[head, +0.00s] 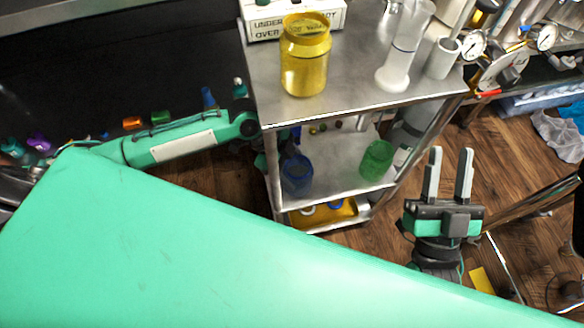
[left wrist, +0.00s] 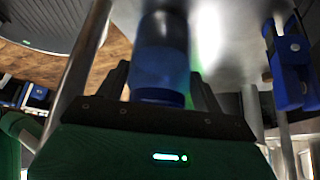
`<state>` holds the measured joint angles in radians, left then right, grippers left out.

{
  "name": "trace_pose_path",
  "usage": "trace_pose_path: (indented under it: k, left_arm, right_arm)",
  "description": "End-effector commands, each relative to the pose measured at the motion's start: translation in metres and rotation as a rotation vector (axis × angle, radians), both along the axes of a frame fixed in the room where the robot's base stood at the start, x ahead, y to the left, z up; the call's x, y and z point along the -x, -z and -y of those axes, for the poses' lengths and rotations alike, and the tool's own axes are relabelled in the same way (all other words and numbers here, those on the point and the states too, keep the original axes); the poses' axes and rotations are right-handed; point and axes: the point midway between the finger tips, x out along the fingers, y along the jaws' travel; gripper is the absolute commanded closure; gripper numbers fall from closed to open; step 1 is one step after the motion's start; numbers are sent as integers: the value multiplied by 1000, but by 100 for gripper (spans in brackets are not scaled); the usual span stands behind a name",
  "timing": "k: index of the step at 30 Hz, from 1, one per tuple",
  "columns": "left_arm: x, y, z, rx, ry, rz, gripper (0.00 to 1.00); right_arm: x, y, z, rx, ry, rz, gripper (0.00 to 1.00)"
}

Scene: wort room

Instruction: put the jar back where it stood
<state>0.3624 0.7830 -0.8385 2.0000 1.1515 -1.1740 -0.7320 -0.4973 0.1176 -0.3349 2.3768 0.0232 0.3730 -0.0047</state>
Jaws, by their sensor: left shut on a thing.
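A blue jar (head: 297,176) is at the left end of the cart's middle shelf (head: 335,180) in the head view. The blue jar (left wrist: 160,50) also shows upright between my left gripper's fingers (left wrist: 160,85) in the left wrist view. That gripper is shut on it. In the head view the left gripper is mostly hidden behind the cart's corner and top. I cannot tell whether the jar touches the shelf. A green jar (head: 377,160) stands further right on that shelf. A yellow jar (head: 305,60) stands on the cart's top. My right gripper (head: 451,160) is open and empty, right of the cart.
The cart's top (head: 345,92) also carries a white labelled box (head: 265,22) and a clear cylinder (head: 405,45). A yellow tray (head: 325,213) lies on the bottom shelf. The cart's posts and top edge are close to my left arm. Wooden floor is open around my right gripper.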

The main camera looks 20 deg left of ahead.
Motion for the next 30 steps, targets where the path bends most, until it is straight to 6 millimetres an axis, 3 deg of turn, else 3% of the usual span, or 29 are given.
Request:
trace_pose_path:
  k: [11, 12, 15, 26, 30]
  left_arm:
    - [0, 3, 0, 0, -1, -1, 65]
    - [0, 3, 0, 0, 0, 0, 24]
    - [0, 2, 0, 0, 0, 0, 9]
    - [0, -3, -2, -1, -1, 1, 9]
    - [0, -15, -10, -1, -1, 2, 9]
  right_arm:
    - [0, -1, 0, -1, 1, 5, 64]
    - [0, -1, 0, -1, 1, 4, 64]
    - [0, -1, 0, -1, 1, 4, 64]
    - [0, -3, 0, -1, 0, 5, 64]
    - [-4, 18, -6, 26, -15, -112, 64]
